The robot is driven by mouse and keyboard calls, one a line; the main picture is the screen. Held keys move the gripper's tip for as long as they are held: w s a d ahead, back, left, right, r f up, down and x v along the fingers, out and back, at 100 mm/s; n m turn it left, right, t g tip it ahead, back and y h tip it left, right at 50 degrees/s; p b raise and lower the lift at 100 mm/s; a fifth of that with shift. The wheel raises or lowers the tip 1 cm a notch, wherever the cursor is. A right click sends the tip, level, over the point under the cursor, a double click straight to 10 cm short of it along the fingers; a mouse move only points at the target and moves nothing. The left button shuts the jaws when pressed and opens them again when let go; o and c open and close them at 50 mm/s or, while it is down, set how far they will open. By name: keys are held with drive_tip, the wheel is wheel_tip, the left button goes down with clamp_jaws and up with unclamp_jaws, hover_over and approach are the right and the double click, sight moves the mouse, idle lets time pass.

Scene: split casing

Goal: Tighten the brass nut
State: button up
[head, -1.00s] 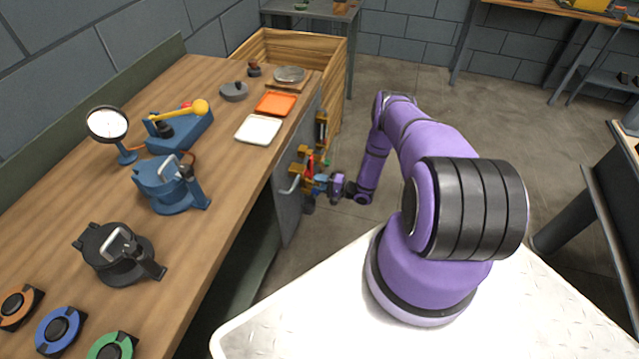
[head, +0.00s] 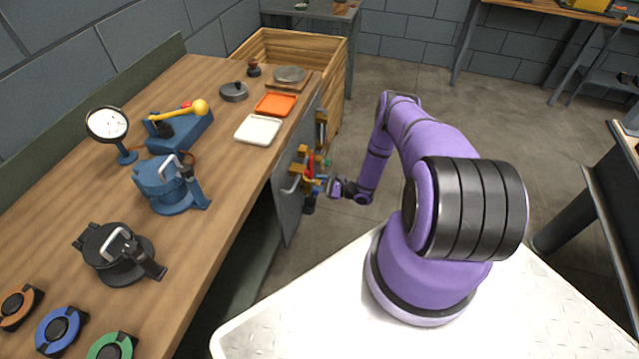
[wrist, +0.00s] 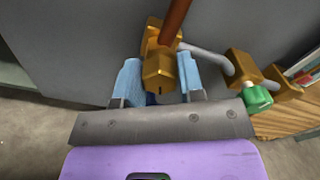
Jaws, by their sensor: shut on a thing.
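The brass nut (wrist: 158,74) is in the middle of the wrist view, a faceted gold piece at the lower end of a copper-brown pipe (wrist: 176,20). My gripper (wrist: 158,66) has its two light-blue fingers on either side of the nut and is shut on it. A brass fitting sits just behind the nut. In the head view my gripper (head: 325,185) reaches the pipework on the grey panel (head: 287,205) at the bench end. The nut is too small to make out there.
A grey pipe runs right from the nut to another brass fitting (wrist: 243,66) with a green knob (wrist: 257,98) close to my right finger. The wooden bench (head: 215,235) holds a white tray (head: 259,130), an orange tray (head: 275,104) and several devices. Open floor lies right of the panel.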

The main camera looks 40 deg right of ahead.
drive_tip(key=shift+s+d+m, duration=0.1)
drive_tip(key=shift+m, duration=1.6)
drive_tip(key=o, duration=0.9)
drive_tip(key=v, duration=1)
drive_tip(key=shift+s+d, duration=0.25)
